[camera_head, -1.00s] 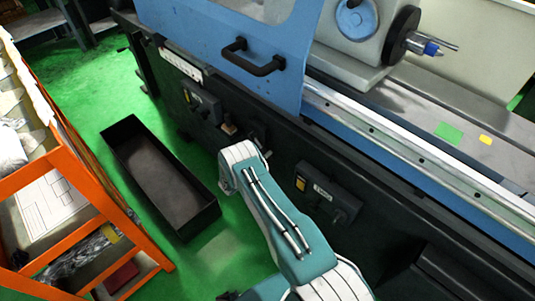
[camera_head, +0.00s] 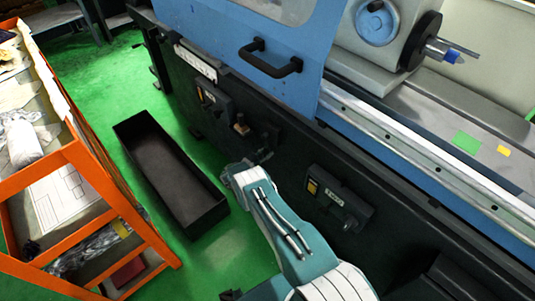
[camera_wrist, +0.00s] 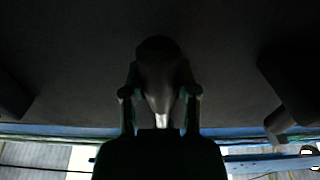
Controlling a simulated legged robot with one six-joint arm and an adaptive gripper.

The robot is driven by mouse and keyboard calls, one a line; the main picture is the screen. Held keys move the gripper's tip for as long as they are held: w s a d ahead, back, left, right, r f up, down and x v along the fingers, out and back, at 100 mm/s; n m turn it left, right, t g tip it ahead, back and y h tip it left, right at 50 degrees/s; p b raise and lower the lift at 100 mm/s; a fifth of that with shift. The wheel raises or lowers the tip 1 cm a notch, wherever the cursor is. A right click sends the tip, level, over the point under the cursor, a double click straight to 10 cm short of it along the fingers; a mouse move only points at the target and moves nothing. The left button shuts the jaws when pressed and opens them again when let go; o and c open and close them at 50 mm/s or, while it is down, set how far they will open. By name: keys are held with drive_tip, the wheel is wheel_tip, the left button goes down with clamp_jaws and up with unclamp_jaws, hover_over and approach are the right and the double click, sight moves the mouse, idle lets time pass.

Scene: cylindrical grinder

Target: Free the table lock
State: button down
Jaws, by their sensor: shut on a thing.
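In the wrist view, my gripper (camera_wrist: 160,112) is shut on a dark, rounded lever (camera_wrist: 158,70). One finger is on each side of it, and a pale, bright tip shows between them. I take this lever to be the table lock; no label on it shows. In the head view, my gripper (camera_head: 262,157) is small and dark against the black front of the grinder (camera_head: 290,165). My own arm and the shade hide most of the grip there, so the lever's exact angle cannot be told.
A control box (camera_head: 338,198) with a knob projects right of my gripper, another (camera_head: 210,100) to the upper left. The blue door (camera_head: 240,40) is above. A black open bin (camera_head: 170,172) and an orange rack (camera_head: 95,190) stand left, with green floor between.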

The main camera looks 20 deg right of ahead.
drive_tip(key=shift+w+f+m, duration=0.15)
drive_tip(key=shift+f+m, duration=0.1)
drive_tip(key=shift+m, duration=0.15)
drive_tip(key=shift+w, duration=0.1)
drive_tip(key=shift+c, duration=1.8)
unclamp_jaws()
drive_tip(key=shift+w+r, duration=0.1)
drive_tip(key=shift+a, duration=0.1)
drive_tip(key=v, duration=1.2)
